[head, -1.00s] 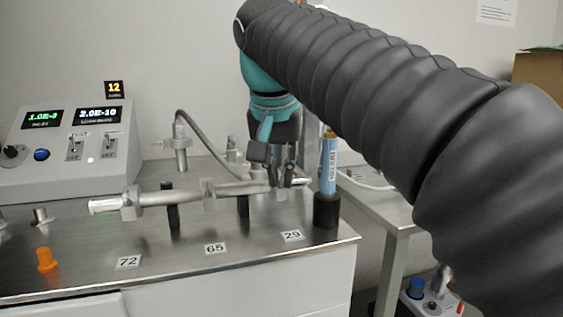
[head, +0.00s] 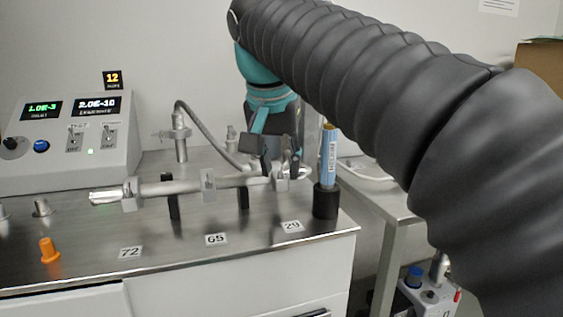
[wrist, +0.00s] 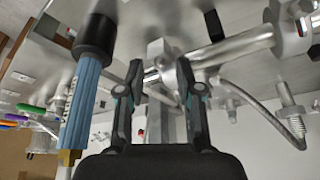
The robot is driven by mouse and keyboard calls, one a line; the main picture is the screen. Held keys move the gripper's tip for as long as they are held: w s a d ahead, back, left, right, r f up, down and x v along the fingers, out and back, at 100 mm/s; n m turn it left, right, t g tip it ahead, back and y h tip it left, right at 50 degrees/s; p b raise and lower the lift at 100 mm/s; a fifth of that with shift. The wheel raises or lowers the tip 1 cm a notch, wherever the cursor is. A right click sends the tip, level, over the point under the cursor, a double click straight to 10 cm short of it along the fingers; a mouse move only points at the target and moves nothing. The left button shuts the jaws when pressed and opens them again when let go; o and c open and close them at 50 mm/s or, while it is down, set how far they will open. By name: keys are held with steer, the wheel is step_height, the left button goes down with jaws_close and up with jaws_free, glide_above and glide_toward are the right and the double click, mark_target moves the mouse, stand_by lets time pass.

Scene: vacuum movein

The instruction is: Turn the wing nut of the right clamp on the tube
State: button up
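A metal tube (head: 160,188) runs left to right above the bench, held on dark posts. The right clamp (head: 281,181) sits near its right end, and it also shows in the wrist view (wrist: 160,48). My gripper (head: 281,170) is at this clamp, pointing down from behind it. In the wrist view my gripper (wrist: 158,70) is open, one finger on each side of the clamp's lower part, with gaps visible. I cannot make out the wing nut clearly or tell whether a finger touches it. The middle clamp (head: 209,184) and left clamp (head: 130,195) stand further left.
A blue tool (head: 329,155) stands upright in a black holder (head: 326,202) close to the right of my gripper; it also shows in the wrist view (wrist: 83,105). A hose (head: 205,125) arches behind the tube. An orange cap (head: 49,250) stands at the front left.

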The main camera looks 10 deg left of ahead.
steer(key=v, duration=0.7)
steer(key=shift+r, duration=0.25)
steer(key=shift+s, duration=0.1)
